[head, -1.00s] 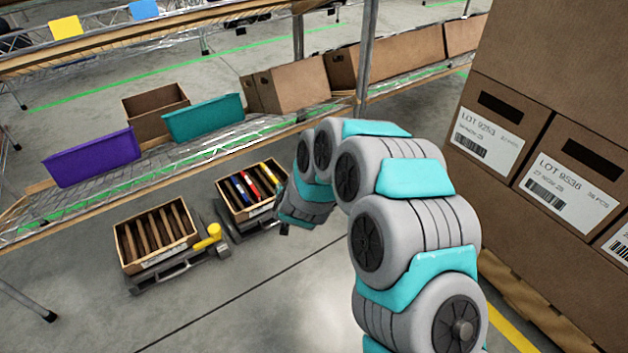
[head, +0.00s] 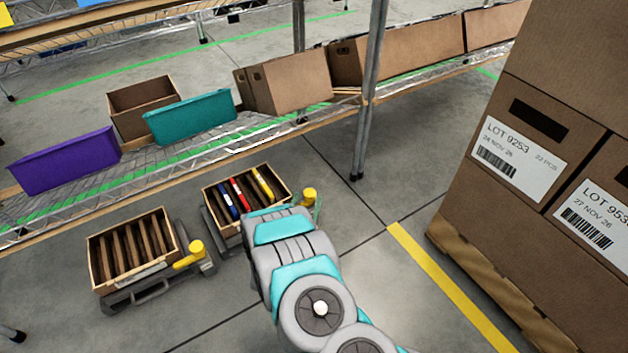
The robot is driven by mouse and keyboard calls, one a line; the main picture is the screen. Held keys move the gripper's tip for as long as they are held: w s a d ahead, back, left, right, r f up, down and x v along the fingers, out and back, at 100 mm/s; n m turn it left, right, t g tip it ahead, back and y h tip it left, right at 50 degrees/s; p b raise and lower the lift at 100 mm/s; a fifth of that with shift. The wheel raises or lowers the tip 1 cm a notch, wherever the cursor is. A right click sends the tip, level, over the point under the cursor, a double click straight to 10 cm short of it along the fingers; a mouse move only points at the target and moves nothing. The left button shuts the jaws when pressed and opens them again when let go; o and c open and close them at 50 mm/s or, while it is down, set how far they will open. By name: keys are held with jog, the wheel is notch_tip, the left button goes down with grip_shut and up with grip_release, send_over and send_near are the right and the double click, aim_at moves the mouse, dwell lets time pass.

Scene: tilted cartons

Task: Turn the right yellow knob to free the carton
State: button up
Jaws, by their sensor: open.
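The right yellow knob (head: 309,195) shows just right of the end of my arm, at the front right corner of the right carton (head: 214,201). The carton is an open, tilted box on a dark stand and holds several blue, red and yellow items. My arm covers its lower right part and most of the knob's mount. My gripper is hidden behind the wrist links, so its fingers and any contact with the knob cannot be seen. A thin teal-green sliver shows beside the knob; I cannot tell what it is.
The left carton (head: 95,262), with brown dividers, has its own yellow knob (head: 190,255). Above stands a shelf with a purple bin (head: 65,162), a teal bin (head: 192,118) and brown boxes (head: 290,82). Stacked labelled boxes (head: 520,160) stand right.

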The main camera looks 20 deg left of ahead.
jog(key=w, duration=0.7)
jog(key=shift+a, duration=0.25)
grip_shut()
dwell(0.4)
dwell(0.8)
